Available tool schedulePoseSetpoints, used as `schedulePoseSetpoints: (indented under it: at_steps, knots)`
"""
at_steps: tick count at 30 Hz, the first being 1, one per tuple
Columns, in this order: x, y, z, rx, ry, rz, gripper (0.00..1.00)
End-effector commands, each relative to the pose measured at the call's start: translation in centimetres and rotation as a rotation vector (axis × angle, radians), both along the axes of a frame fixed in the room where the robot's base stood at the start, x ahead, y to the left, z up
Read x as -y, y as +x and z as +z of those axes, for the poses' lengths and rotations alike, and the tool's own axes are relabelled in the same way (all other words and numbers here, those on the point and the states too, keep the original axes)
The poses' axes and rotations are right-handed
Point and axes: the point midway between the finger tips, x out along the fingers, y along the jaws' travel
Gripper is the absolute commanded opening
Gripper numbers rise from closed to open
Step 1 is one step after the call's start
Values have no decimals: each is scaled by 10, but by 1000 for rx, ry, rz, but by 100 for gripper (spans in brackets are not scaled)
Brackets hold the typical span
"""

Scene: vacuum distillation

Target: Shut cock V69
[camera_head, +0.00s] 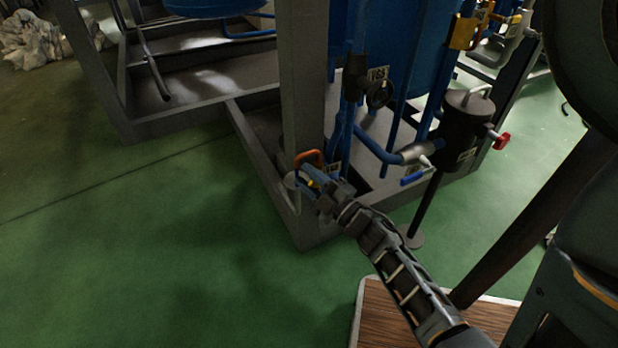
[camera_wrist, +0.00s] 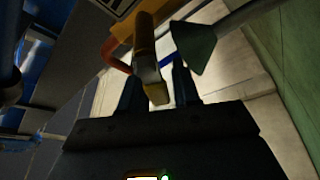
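My gripper (camera_head: 312,184) is low at the corner of the grey frame, in front of the blue pipes. In the wrist view its two dark fingers (camera_wrist: 158,92) stand apart, with a yellow lever (camera_wrist: 147,65) between them. A gap shows between the lever and the right finger; I cannot tell whether the left finger touches it. In the head view a little yellow (camera_head: 314,184) shows at the fingertips. A small tag (camera_head: 334,170) beside my gripper is too small to read, so I cannot confirm V69. The valve body is mostly hidden.
An orange-red loop handle (camera_head: 308,157) is just behind my gripper. A grey-green cone-ended part (camera_wrist: 196,50) is close to the right finger. The grey post (camera_head: 304,80), a black handwheel (camera_head: 380,92) and a blue-handled valve (camera_head: 413,177) are near.

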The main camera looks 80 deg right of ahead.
Motion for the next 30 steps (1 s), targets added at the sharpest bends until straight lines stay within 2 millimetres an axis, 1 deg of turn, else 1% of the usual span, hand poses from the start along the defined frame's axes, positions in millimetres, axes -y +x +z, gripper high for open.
schedulePoseSetpoints:
  at_steps: [1,3,4,14,17,30]
  knots:
    - [0,0,0,0,0,0,36]
    - [0,0,0,0,0,0,43]
    - [0,0,0,0,0,0,45]
    - [1,0,1,16,13,-2,45]
    - [2,-2,3,52,43,-3,45]
    - [11,-12,17,322,271,-5,45]
